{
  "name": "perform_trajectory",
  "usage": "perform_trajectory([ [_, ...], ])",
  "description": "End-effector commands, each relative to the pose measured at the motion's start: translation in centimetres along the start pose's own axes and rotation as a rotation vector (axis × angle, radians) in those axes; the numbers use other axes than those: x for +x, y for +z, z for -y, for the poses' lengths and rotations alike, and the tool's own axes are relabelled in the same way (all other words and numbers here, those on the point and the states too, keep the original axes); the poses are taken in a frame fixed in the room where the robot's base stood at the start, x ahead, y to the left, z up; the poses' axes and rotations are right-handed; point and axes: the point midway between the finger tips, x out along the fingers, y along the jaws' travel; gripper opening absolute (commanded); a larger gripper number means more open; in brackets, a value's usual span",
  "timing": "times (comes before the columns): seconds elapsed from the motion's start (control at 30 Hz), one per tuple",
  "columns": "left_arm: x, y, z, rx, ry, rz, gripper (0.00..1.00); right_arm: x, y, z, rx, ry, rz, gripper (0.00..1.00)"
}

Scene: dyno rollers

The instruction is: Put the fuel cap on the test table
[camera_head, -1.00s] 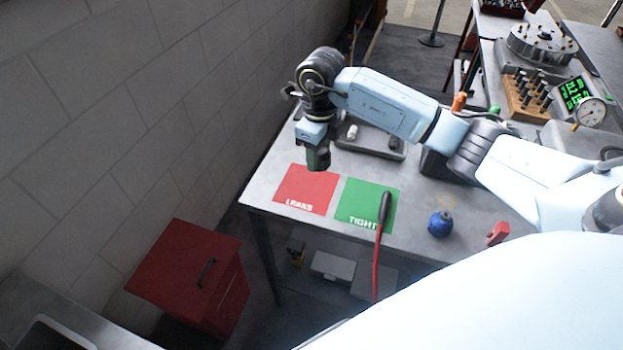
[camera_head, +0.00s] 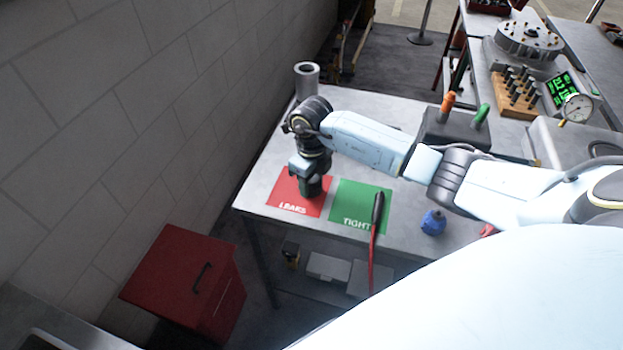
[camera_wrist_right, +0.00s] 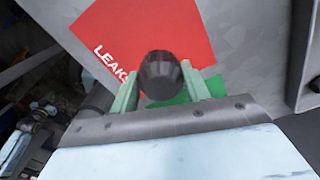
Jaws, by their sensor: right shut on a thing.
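My right gripper (camera_head: 312,192) is low over the red "LEAKS" mat (camera_head: 290,200) on the grey test table (camera_head: 262,165). In the right wrist view its two green fingers (camera_wrist_right: 160,88) are shut on a dark, round fuel cap (camera_wrist_right: 162,72), with the red mat (camera_wrist_right: 165,30) behind it. I cannot tell whether the cap touches the mat. The head view hides the cap behind the gripper. The green "TIGHT" mat (camera_head: 350,212) lies to the right. My left gripper is not in view.
A black-handled tool with a red hose (camera_head: 376,225) crosses the green mat's right side. A blue object (camera_head: 433,222) stands further right. A grey cylinder (camera_head: 307,75) stands at the back left corner. A red cabinet (camera_head: 180,275) is on the floor in front.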

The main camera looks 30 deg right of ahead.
Motion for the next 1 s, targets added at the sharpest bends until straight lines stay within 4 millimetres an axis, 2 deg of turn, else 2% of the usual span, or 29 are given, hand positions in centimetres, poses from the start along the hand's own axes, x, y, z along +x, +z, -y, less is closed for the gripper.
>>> perform_trajectory([
  [0.27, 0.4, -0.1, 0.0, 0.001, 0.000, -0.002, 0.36, 0.3, 0.0, 0.0, -0.001, -0.001, 0.001, 0.19],
  [0.3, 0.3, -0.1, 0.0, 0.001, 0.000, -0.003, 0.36, 0.2, 0.0, 0.0, -0.001, -0.001, 0.000, 0.51],
  [0.43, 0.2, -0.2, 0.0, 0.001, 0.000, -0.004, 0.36, 0.2, 0.0, 0.0, -0.001, -0.001, 0.000, 0.68],
  [0.77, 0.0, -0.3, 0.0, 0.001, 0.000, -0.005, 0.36, -0.1, 0.0, 0.0, -0.001, 0.000, 0.000, 0.68],
  [0.87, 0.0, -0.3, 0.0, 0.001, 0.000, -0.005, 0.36, -1.0, 0.1, 0.1, -0.002, -0.002, 0.003, 0.68],
  [1.0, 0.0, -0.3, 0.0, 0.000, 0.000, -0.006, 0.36, -3.7, 0.1, 0.1, -0.003, -0.003, 0.006, 0.68],
])
